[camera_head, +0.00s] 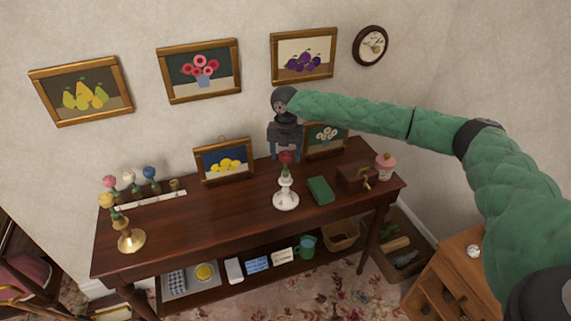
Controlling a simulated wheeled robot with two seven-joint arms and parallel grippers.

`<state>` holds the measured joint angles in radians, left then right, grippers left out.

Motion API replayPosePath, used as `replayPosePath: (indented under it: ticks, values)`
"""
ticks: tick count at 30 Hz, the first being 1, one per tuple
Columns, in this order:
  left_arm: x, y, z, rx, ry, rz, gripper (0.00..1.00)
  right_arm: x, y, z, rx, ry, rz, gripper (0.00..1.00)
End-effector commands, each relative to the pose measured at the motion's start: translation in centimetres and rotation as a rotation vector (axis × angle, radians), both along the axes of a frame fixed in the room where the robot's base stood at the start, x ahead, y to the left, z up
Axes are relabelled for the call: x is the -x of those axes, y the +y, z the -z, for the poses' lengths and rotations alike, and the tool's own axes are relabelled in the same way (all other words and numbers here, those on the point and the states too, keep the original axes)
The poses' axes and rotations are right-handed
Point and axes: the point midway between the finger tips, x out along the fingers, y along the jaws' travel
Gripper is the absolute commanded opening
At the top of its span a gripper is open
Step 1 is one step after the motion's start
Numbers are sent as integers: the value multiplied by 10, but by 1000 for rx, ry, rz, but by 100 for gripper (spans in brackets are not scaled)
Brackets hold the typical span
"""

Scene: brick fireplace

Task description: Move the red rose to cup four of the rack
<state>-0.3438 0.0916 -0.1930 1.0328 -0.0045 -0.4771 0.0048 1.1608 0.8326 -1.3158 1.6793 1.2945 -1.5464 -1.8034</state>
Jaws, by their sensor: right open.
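The red rose (286,158) stands upright in a white holder (285,198) on the dark wooden table. My right gripper (285,155) is directly above and around the height of the rose's bloom, pointing down, with its fingers apart. I cannot tell whether the fingers touch the rose. The rack (150,201) is a pale strip at the table's left, with pink (110,182), white (129,177) and blue (149,172) flowers standing along it. A small brown cup (174,184) at its right end shows no flower. My left gripper is out of view.
A yellow flower (106,200) stands in a brass holder (130,240) at the left. A lemon picture (223,163) and a daisy picture (325,140) stand behind. A green book (320,190), wooden box (353,177) and pink-topped jar (385,166) lie right. The table's middle front is clear.

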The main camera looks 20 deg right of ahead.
Motion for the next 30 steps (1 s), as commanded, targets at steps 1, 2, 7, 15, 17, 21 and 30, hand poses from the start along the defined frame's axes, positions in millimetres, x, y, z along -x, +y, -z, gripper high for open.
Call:
replayPosePath:
  ticks: [1, 2, 7, 15, 17, 21, 30]
  values:
    - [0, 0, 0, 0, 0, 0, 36, 0, 0, 0, 0, 0, 0, 63]
    - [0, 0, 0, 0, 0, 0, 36, 0, 0, 0, 0, 0, 0, 63]
    - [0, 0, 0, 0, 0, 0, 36, 0, 0, 0, 0, 0, 0, 63]
    - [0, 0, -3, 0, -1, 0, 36, 0, 0, -1, 0, 0, 0, 63]
    - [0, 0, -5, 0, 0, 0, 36, 0, 0, -1, 0, 1, 0, 63]
    - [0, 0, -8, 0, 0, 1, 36, 0, 0, -1, 0, 1, 1, 63]
    - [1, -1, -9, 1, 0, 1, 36, 0, 0, 0, 0, 0, 1, 63]
